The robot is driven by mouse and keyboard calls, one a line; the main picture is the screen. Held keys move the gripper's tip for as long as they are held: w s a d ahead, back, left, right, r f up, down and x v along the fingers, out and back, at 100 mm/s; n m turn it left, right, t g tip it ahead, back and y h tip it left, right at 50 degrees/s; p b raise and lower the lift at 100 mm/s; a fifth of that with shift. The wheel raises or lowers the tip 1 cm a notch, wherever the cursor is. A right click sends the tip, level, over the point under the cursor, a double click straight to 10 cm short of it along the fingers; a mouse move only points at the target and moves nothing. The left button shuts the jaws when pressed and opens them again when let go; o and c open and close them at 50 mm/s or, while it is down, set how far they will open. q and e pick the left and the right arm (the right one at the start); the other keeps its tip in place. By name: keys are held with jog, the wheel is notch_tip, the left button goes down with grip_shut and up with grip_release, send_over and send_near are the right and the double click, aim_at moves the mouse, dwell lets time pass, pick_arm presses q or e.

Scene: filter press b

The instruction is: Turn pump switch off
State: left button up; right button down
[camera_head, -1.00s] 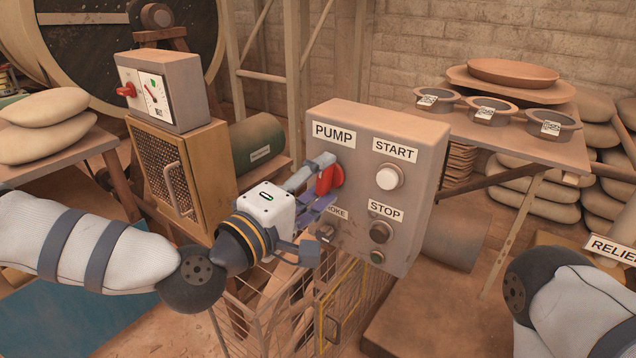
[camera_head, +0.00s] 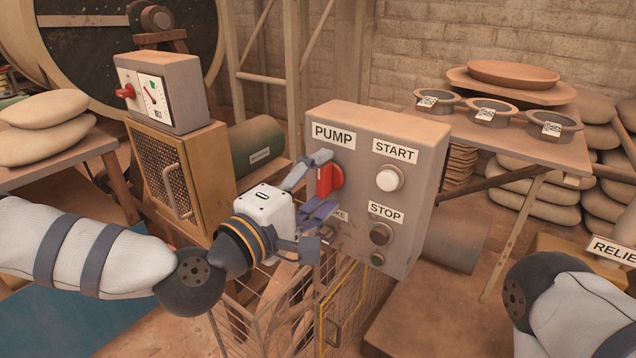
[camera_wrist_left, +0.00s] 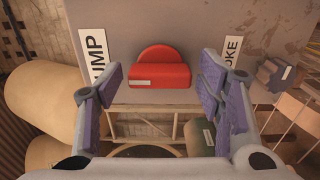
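The pump switch is a red rotary knob (camera_head: 328,179) under the PUMP label (camera_head: 335,134) on a grey control box (camera_head: 412,225). In the left wrist view the red knob (camera_wrist_left: 160,69) sits between the finger pads with a gap on each side; its grip bar runs across from one finger side to the other. My left gripper (camera_head: 318,182) is open in front of the knob, one finger above it and one below. In the left wrist view, my left gripper (camera_wrist_left: 163,92) holds nothing. My right gripper is out of view; only part of my right arm shows.
The START button (camera_head: 390,178) and STOP button (camera_head: 381,234) are right of the knob. A smaller box with a red knob (camera_head: 126,91) stands at left. A wire cage (camera_head: 345,305) is below the control box. A table with bowls (camera_head: 540,147) is at right.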

pick_arm(q)
jog(key=v, duration=1.2)
